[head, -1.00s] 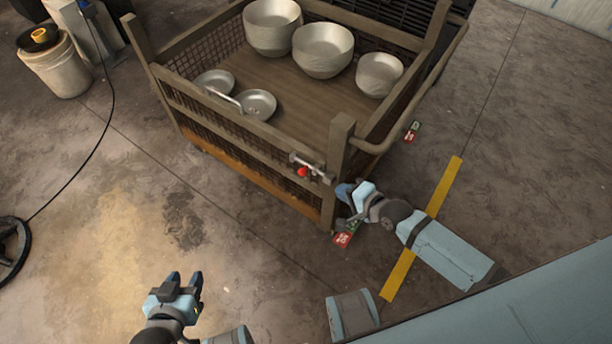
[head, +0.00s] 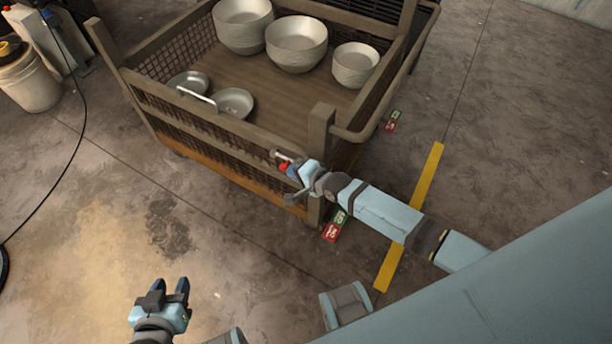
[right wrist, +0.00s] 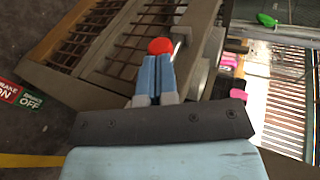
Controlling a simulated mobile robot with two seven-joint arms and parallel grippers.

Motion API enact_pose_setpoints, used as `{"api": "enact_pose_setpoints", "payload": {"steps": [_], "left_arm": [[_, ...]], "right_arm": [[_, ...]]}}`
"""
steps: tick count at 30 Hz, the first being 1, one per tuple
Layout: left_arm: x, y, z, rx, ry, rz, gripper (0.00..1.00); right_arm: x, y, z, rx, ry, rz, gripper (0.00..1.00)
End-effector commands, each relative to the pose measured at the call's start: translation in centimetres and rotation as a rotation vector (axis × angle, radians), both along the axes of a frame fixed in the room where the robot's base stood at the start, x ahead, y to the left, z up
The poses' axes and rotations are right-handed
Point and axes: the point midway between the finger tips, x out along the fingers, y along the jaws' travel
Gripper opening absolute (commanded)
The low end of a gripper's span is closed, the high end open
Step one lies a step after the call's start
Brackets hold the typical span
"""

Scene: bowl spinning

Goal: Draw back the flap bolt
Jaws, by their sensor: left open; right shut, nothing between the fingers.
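The flap bolt (head: 278,155) sits on the crate's front flap near the right corner post, with a red knob (head: 284,167). In the right wrist view the red knob (right wrist: 161,46) shows just beyond my fingertips. My right gripper (head: 294,172) is at the bolt, its fingers shut together with nothing between them; in the right wrist view the closed fingers (right wrist: 158,62) point at the knob. Whether they touch it I cannot tell. The arm hides part of the bolt. My left gripper (head: 172,292) is open and empty, low over the floor at the bottom left.
The mesh-sided crate (head: 215,122) holds several metal bowls and pans, including a large bowl (head: 296,45). Red and green tags (head: 335,226) lie by its front corner. A yellow floor stripe (head: 425,185) runs to the right. A bucket (head: 30,80) and a cable stand left. The front floor is clear.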

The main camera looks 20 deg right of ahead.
Motion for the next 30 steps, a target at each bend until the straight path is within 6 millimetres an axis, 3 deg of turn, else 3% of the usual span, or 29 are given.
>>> {"api": "enact_pose_setpoints", "payload": {"steps": [16,24,30], "left_arm": [[-0.1,-0.1,-0.2,-0.003,0.001,-0.001,0.43],[-0.1,-0.2,-0.7,-0.001,-0.001,-0.002,0.43],[-0.2,-0.2,-0.5,-0.002,-0.002,-0.002,0.43]], "right_arm": [[1.0,0.6,-0.4,0.001,0.000,0.000,0.00],[3.9,2.9,-0.4,0.002,0.000,-0.001,0.00],[4.2,3.1,-0.4,0.000,-0.001,0.000,0.00]]}}
